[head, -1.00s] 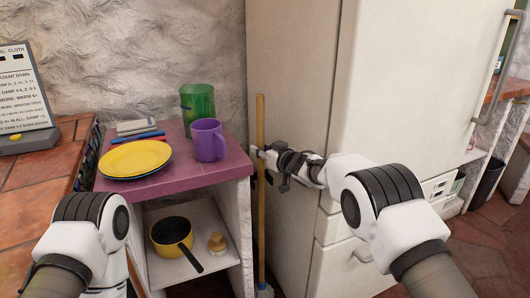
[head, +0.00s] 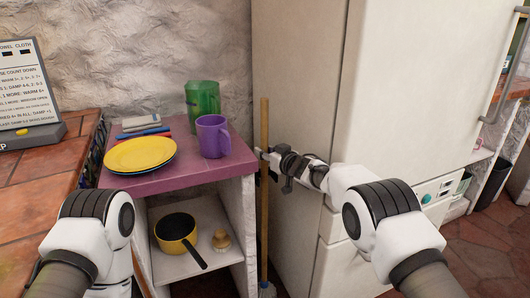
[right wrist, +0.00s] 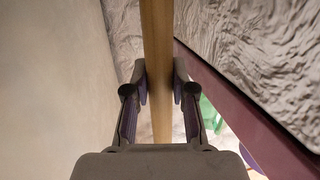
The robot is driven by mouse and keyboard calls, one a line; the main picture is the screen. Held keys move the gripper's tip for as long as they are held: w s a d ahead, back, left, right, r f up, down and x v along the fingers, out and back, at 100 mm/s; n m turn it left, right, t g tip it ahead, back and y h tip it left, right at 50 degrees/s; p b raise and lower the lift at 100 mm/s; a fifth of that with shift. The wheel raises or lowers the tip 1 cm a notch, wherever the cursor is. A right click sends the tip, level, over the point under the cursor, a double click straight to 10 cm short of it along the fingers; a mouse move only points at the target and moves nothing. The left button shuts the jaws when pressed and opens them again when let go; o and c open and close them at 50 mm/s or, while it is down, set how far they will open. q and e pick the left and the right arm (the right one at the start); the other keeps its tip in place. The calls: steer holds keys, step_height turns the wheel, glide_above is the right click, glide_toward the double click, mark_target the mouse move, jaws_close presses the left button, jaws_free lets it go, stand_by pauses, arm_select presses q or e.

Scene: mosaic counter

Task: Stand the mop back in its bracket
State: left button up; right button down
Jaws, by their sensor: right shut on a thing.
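The mop (head: 264,190) stands upright in the gap between the purple-topped shelf and the white fridge. Its handle is a plain wooden pole, and its bluish head (head: 267,289) shows at the bottom edge of the head view. My right gripper (head: 262,155) is shut on the handle at about the height of the shelf top. In the right wrist view the handle (right wrist: 157,60) runs between the two fingers (right wrist: 160,85). The bracket cannot be made out in these views. My left arm shows at the lower left, but its gripper is out of view.
The purple-topped shelf (head: 180,178) carries a yellow plate (head: 140,154), a purple mug (head: 212,136) and a green pitcher (head: 203,100) close to the handle. A yellow pan (head: 176,229) sits below. The fridge (head: 300,80) stands right of the handle.

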steer(key=shift+r, duration=0.15)
steer(key=c, duration=0.9)
jaws_free()
steer(key=v, duration=1.2)
